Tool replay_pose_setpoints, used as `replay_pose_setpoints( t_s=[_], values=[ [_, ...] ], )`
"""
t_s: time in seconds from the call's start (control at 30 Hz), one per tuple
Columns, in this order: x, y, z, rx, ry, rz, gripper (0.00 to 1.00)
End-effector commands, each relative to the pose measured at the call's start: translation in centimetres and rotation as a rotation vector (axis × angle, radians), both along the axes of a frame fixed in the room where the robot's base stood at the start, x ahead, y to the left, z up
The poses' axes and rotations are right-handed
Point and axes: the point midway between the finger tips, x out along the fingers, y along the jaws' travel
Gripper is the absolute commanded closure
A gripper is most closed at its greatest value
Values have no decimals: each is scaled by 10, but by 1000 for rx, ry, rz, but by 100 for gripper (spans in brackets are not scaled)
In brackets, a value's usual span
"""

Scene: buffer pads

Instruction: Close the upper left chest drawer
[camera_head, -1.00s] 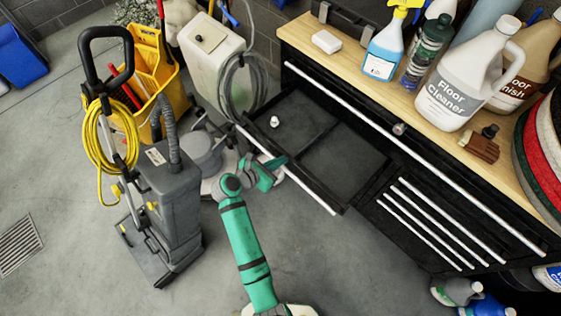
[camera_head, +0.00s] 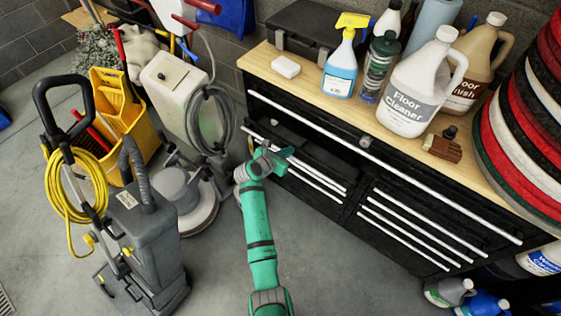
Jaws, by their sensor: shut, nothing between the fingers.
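The black tool chest (camera_head: 352,208) stands against the wall under a wooden top. Its upper left drawer (camera_head: 318,168), with a long silver handle bar, sits just below the full-width top drawer. My green gripper (camera_head: 284,155) is shut and empty, at the left part of this drawer's front. It covers part of the handle, and contact cannot be made out clearly.
A floor machine (camera_head: 190,200) and a grey scrubber (camera_head: 145,235) with a yellow cord stand left of my arm. Bottles, including a Floor Cleaner jug (camera_head: 422,90), stand on the wooden top (camera_head: 275,72). Open floor lies in front of the chest.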

Motion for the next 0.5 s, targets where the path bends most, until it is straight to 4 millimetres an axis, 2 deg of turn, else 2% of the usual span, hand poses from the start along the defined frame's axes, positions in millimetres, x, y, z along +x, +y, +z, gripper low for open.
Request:
replay_pose_setpoints(
  t_s=[0.2, 0.5],
  values=[
    [19, -13, 0, 0, 1, -1, 100],
    [25, -17, 0, 0, 1, -1, 100]
  ],
)
